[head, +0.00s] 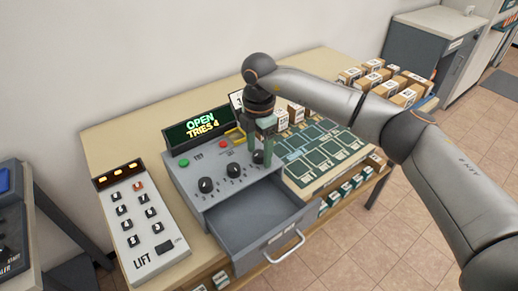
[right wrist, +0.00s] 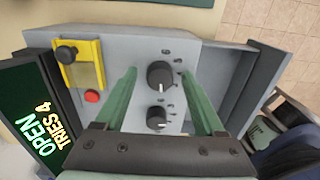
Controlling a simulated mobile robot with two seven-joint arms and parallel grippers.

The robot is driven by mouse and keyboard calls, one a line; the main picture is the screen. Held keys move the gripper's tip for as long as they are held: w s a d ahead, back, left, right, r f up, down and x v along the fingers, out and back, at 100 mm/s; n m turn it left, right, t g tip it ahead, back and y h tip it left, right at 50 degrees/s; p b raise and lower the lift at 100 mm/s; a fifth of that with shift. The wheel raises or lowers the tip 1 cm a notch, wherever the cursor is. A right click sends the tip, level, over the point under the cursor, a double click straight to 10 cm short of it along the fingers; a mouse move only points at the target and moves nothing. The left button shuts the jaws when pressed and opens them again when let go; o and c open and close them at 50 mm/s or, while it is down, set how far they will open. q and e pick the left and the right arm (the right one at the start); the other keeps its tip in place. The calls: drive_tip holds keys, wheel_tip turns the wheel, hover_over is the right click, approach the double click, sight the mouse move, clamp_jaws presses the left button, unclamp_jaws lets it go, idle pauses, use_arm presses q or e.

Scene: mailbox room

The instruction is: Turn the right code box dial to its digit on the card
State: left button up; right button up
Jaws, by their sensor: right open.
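The grey code box (head: 218,171) stands on the table with three black dials in a row. The right dial (head: 258,157) also shows in the right wrist view (right wrist: 160,75), its white pointer mark facing the neighbouring dial. My right gripper (head: 260,161) is over it, its green fingers open on either side of the right dial in the wrist view (right wrist: 160,80); I cannot tell whether they touch it. The middle dial (head: 232,170) and left dial (head: 206,185) are clear of the gripper. A white card (head: 236,100) is partly hidden behind my arm; its digits are unreadable. My left gripper is not in view.
The display (head: 200,128) reads OPEN, TRIES 4. The box's drawer (head: 262,218) is pulled out in front. A yellow bracket with a dark knob (right wrist: 68,53) and a red button (right wrist: 92,96) lie beside the gripper. The LIFT panel (head: 140,222) is at left.

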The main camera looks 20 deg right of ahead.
sight(259, 153)
wheel_tip(259, 153, up, 12)
drive_tip(key=b, duration=0.1)
drive_tip(key=shift+r, duration=0.25)
idle(0.4)
